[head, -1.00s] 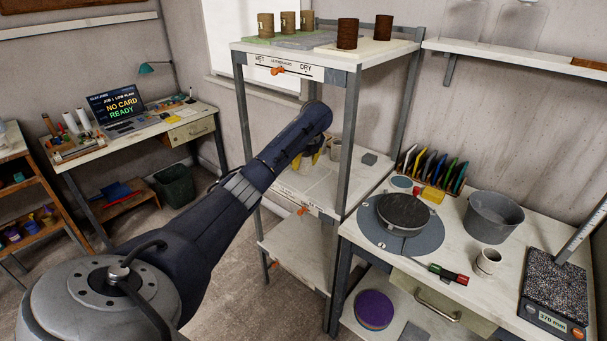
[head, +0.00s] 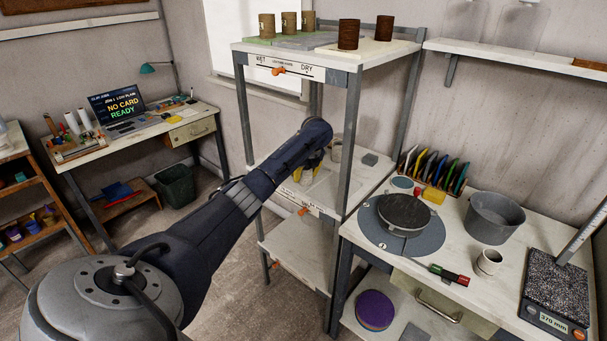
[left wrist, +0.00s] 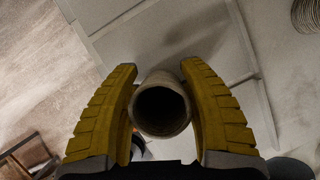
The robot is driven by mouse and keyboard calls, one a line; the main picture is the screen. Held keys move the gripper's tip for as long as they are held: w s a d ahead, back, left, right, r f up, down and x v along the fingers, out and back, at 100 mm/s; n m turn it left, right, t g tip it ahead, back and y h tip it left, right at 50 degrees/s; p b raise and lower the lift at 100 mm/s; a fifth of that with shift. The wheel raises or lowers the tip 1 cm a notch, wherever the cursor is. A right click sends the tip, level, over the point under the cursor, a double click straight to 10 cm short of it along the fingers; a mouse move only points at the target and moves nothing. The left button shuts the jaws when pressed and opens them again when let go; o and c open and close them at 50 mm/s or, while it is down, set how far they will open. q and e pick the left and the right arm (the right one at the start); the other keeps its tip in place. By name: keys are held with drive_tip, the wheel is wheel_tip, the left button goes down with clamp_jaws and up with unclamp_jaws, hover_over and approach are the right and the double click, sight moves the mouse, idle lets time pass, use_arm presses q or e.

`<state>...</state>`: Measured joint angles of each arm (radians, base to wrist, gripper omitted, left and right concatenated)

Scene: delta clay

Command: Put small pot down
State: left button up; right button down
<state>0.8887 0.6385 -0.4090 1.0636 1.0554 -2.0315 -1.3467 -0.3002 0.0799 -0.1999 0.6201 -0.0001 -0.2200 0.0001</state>
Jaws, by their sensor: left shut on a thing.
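The small pot (left wrist: 160,104) is a pale, hollow clay cylinder. In the left wrist view its round dark mouth faces my camera. My left gripper (left wrist: 160,72) is shut on it, with one yellow finger on each side. In the head view the left gripper (head: 311,167) is at the middle shelf (head: 325,195) of the grey rack, partly hidden by my own arm. The pale shelf surface lies beneath the pot, and a soft shadow falls on it. I cannot tell whether the pot's base touches the shelf. My right gripper is in neither view.
Brown and tan pots (head: 348,34) stand on the top shelf.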

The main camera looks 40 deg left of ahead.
use_arm(q)
drive_tip(key=o, duration=1.2)
drive_tip(key=v, duration=1.2)
drive_tip(key=shift+r, duration=0.1)
